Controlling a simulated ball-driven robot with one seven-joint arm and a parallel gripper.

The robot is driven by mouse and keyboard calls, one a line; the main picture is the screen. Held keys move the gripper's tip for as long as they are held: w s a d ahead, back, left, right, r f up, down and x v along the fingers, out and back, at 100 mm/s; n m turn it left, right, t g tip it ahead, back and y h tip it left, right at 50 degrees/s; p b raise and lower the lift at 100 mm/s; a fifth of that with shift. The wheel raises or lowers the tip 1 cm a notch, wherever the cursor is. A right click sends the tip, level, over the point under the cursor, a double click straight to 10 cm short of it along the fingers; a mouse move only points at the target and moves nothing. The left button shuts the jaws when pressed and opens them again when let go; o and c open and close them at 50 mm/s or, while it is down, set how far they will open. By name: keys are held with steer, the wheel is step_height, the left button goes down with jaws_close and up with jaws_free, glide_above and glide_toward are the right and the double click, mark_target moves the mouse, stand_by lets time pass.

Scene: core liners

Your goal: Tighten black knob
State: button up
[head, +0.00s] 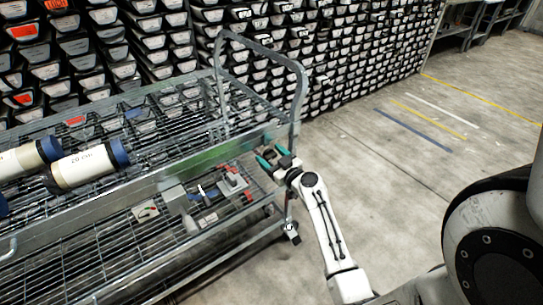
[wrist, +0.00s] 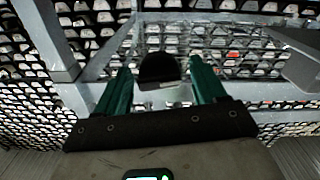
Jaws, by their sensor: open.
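My gripper (head: 269,155) is at the right end of the wire cart, above its lower shelf, in the head view. In the wrist view my gripper (wrist: 160,63) shows two green fingers spread apart. A black rounded piece (wrist: 158,68), which looks like the black knob, appears between the fingers with a gap on each side. A pale grey part shows just below it. I cannot tell how deep it sits between the fingertips. In the head view I cannot make out the knob; a grey and red device (head: 233,183) sits on the lower shelf left of my gripper.
The metal wire cart (head: 165,180) has a raised handle at its right end. Core tubes with blue caps (head: 90,165) lie on its upper shelf. Small grey boxes and tools lie below. Racks of core trays (head: 350,50) line the back. The floor (head: 400,150) at right is clear.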

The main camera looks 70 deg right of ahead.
steer(key=c, duration=1)
steer(key=shift+o, duration=0.2)
steer(key=shift+m, duration=0.4)
steer(key=m+b, duration=0.2)
steer(key=m, duration=0.1)
steer(key=shift+m, duration=0.4)
steer(key=m, duration=0.5)
steer(key=shift+s+d+b, duration=0.1)
steer(key=shift+d+b, duration=0.05)
steer(key=shift+b, duration=0.2)
steer(key=m, duration=0.5)
steer(key=shift+f+m, duration=0.1)
steer(key=shift+m, duration=0.3)
steer(key=shift+s+d+f+m+p, duration=0.1)
steer(key=shift+m+p, duration=0.25)
steer(key=shift+m, duration=0.8)
steer(key=shift+f+m+p, duration=0.1)
steer(key=shift+m+p, duration=0.2)
steer(key=shift+m, duration=0.85)
